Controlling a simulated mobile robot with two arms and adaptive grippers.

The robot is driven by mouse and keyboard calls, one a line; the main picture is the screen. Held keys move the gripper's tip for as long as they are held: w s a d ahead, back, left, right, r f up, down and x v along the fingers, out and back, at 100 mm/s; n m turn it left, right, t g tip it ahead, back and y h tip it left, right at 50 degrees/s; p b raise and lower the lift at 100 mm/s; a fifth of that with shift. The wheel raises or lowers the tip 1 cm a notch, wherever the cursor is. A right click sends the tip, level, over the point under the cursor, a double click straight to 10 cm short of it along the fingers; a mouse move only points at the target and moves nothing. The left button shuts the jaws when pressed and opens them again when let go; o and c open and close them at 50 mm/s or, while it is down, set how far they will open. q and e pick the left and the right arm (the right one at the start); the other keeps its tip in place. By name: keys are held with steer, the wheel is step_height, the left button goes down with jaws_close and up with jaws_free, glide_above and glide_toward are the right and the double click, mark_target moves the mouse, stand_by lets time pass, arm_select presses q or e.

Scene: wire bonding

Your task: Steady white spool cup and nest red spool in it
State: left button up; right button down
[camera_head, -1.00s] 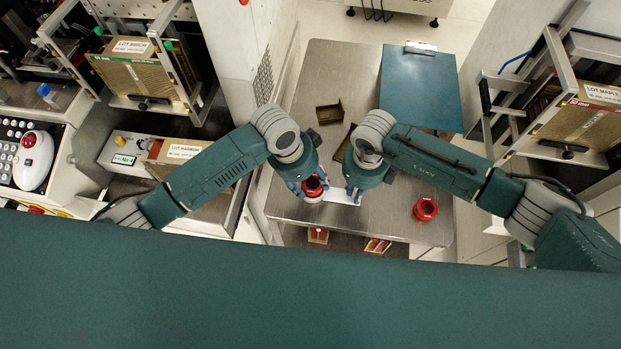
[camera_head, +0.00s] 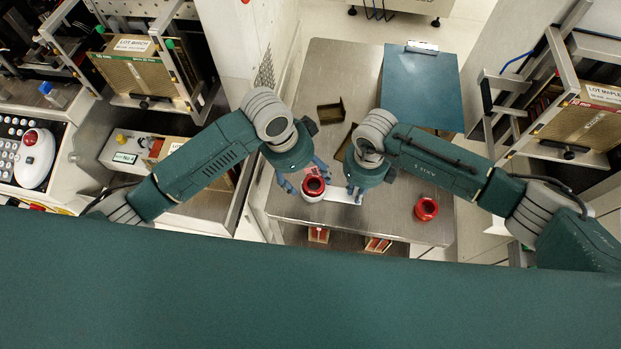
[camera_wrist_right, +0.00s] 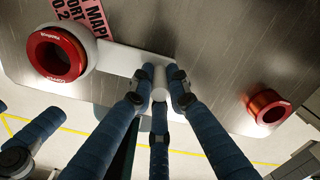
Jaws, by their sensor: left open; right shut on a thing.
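The white spool cup (camera_head: 312,199) stands on the steel table with its flat white handle pointing right. The red spool (camera_head: 313,186) sits inside the cup's ring; in the right wrist view the spool (camera_wrist_right: 57,54) is surrounded on its visible side by the white cup rim (camera_wrist_right: 88,40). My right gripper (camera_head: 355,196) is shut on the cup's handle; its fingers (camera_wrist_right: 160,84) close around the handle's end in the wrist view. My left gripper (camera_head: 300,181) is open and empty, just left of and above the cup, its fingers apart from the spool.
A second red spool (camera_head: 426,209) stands on the steel table (camera_head: 400,228) at the right; it also shows in the wrist view (camera_wrist_right: 268,107). A pink label (camera_wrist_right: 80,14) lies beside the cup. Brown trays (camera_head: 330,112) and a blue board (camera_head: 422,88) lie farther back.

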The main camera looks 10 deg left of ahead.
arm_select(q)
steer(key=v, duration=0.7)
arm_select(e)
steer(key=c, duration=1.6)
jaws_free()
